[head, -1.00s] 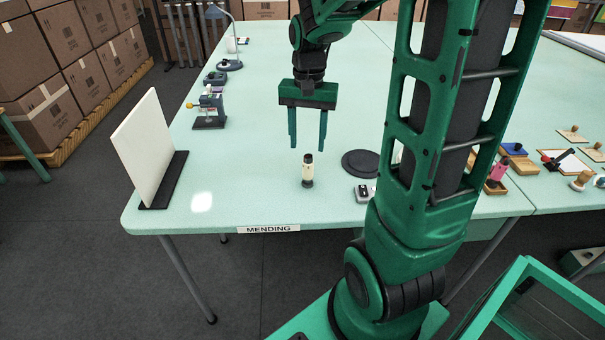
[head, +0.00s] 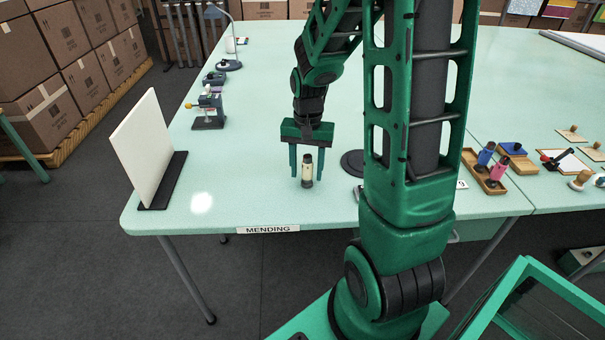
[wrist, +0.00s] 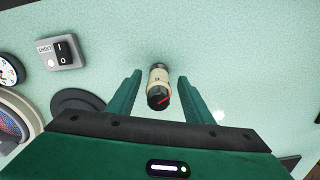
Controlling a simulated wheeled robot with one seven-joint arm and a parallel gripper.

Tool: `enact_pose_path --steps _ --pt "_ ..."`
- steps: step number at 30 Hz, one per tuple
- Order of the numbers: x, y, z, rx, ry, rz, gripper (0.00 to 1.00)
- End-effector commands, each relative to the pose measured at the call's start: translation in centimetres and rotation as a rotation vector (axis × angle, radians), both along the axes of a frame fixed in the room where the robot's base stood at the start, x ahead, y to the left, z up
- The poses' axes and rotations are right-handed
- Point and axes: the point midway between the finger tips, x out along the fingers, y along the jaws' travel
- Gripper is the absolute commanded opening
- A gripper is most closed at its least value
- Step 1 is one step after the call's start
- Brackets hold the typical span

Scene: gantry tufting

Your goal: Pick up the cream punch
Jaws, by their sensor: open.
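The cream punch (head: 307,171) stands upright on the pale green table near the edge with the MENDING label. It has a cream body with a dark top and a dark base. My gripper (head: 307,177) is open and lowered over the table at the punch, with its fingers pointing down. In the wrist view the punch (wrist: 158,85) shows between and slightly beyond the two green fingertips (wrist: 157,80), with a gap on each side. A red mark shows on its dark top.
A white panel in a dark stand (head: 175,180) is at the left. A dark round disc (head: 352,162) and a light switch box (wrist: 57,52) lie beside the punch. A wooden tray (head: 484,177) holds blue and pink punches at the right. The table behind is mostly clear.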

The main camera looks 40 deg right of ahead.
Motion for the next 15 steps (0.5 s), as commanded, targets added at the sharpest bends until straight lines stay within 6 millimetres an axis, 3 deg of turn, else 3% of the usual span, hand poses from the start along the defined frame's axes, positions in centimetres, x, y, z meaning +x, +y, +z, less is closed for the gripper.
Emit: enact_pose_path --steps 6,12,15 --pt "0.01 -0.01 -0.03 -0.001 -0.001 0.000 0.44" --pt "0.02 -0.01 -0.01 -0.001 -0.001 0.000 0.00" --pt "0.03 -0.01 0.01 0.000 -0.001 0.000 0.00"
